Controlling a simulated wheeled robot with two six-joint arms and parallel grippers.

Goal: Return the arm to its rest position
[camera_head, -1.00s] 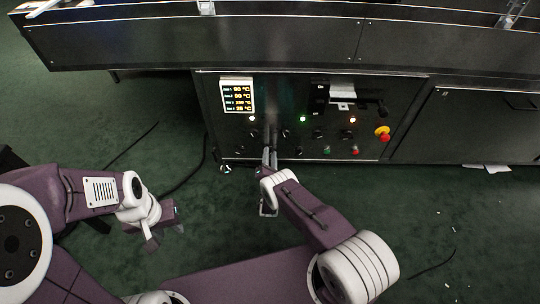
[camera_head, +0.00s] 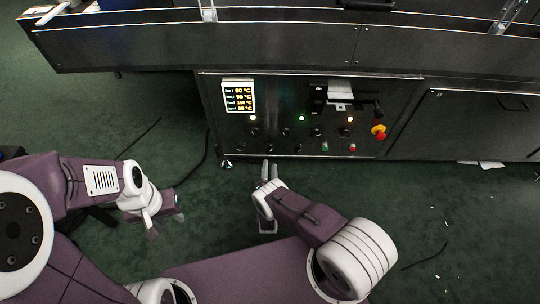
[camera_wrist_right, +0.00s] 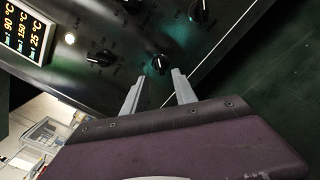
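My right gripper (camera_head: 269,171) hangs in front of the dryer's control panel (camera_head: 290,112), just below the panel's lower edge in the head view. Its two grey fingers stand apart with nothing between them. In the right wrist view the open fingers (camera_wrist_right: 157,90) point toward the panel, with a black knob (camera_wrist_right: 161,63) beyond the gap. I cannot see them touching anything. My left gripper (camera_head: 164,220) is at the lower left over the green floor. Its fingers look spread and empty.
The panel carries a temperature display (camera_head: 239,96), several knobs and lights, and a red emergency button on yellow (camera_head: 379,131). The long dryer body (camera_head: 270,45) spans the top. A dark cable (camera_head: 190,172) lies on the floor at left.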

